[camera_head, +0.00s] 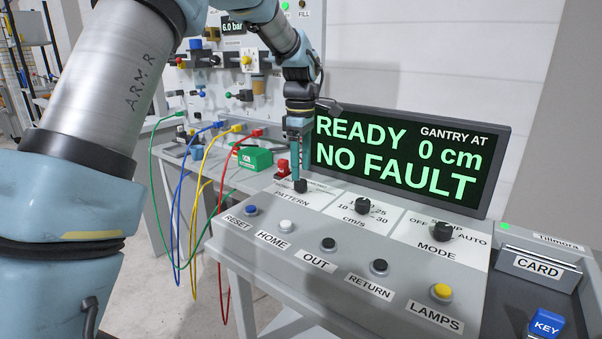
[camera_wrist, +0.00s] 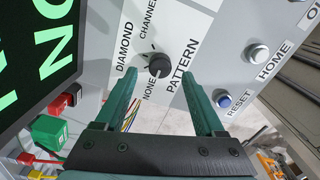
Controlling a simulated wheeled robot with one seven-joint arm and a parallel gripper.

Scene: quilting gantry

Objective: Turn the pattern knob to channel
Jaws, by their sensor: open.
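The pattern knob (camera_head: 301,186) is a small black knob on the sloped grey console. It also shows in the wrist view (camera_wrist: 158,66), with the labels NONE, DIAMOND and CHANNEL around it. Its pointer is too small to read with certainty. My gripper (camera_head: 298,172) points down just above the knob in the head view. In the wrist view my gripper (camera_wrist: 160,75) is open, one green finger on each side of the knob and a little short of it in the picture. Nothing is between the fingers, and I see no contact with the knob.
The speed knob (camera_head: 362,206) and mode knob (camera_head: 442,231) stand to the right. Buttons such as RESET (camera_head: 251,210) and HOME (camera_head: 286,226) line the front. The display (camera_head: 400,158) stands behind, reading READY, NO FAULT. A red part (camera_head: 283,167) and a green box (camera_head: 254,157) are to the left.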

